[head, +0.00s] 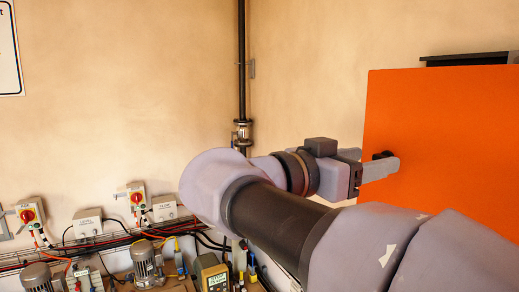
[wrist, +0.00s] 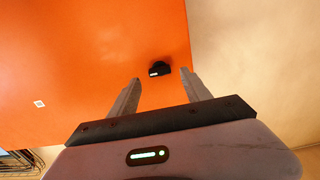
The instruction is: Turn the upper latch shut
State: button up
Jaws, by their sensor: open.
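A small black latch (wrist: 159,69) with a light mark sits on an orange cabinet door (wrist: 100,45). It is the only latch I see. My gripper (wrist: 162,78) is open and empty, with its two grey fingers pointing at the door. In the head view my gripper (head: 378,162) is at the left part of the orange door (head: 450,130), and the black latch (head: 383,155) is partly hidden behind a finger. I cannot tell whether the fingers touch it.
A dark vertical pipe (head: 242,70) with a fitting runs down the wall corner. Switch boxes (head: 28,214), motors (head: 144,262) and cables fill the lower left.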

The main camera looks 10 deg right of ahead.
jog(key=shift+x, duration=1)
jog(key=shift+w+d, duration=0.1)
jog(key=shift+d, duration=0.05)
grip_shut()
